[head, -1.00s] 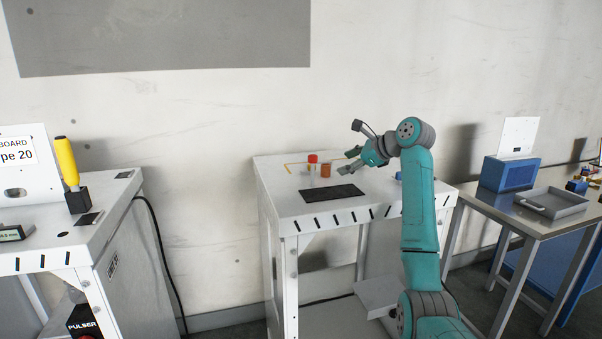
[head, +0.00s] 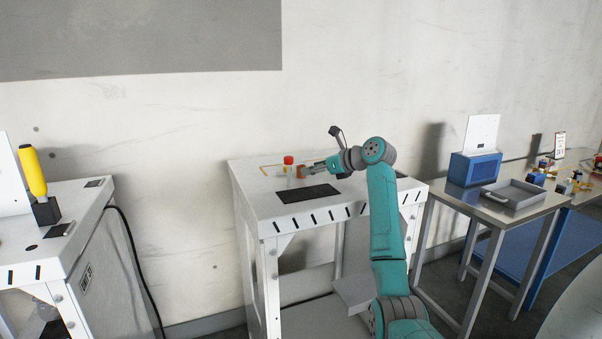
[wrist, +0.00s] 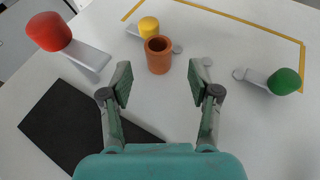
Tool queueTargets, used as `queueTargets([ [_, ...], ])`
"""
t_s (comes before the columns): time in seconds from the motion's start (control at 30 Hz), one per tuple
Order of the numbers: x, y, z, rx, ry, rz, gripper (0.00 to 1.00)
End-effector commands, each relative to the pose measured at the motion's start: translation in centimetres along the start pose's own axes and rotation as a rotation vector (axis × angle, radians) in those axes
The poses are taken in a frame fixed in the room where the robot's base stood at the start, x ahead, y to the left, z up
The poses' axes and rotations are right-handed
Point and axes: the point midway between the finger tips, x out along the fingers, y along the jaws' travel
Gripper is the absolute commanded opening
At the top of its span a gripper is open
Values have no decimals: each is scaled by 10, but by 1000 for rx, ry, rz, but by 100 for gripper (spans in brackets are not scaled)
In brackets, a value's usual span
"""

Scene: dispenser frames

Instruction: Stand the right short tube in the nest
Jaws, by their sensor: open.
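A brown open-topped cylinder (wrist: 158,55) stands on the white table (head: 252,190), just beyond the gap between my fingertips. My gripper (wrist: 160,88) is open and empty, low over the table; in the head view my gripper (head: 312,169) points left at the brown cylinder (head: 301,171). I cannot tell which thing is the nest.
A black mat (wrist: 68,125) lies on the table, to the left under my gripper. Yellow tape (wrist: 235,20) marks a corner on the tabletop. To the right is another table with a blue box (head: 474,169) and a grey tray (head: 513,195).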

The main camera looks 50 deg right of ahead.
Motion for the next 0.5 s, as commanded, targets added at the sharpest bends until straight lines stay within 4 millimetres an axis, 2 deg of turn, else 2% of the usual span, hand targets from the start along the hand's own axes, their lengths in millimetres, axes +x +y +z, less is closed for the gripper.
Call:
queueTargets([
  [0.3, 41, 2, 2, -1, 1, 2, 61],
  [0.5, 49, 2, 2, -1, 0, 0, 61],
])
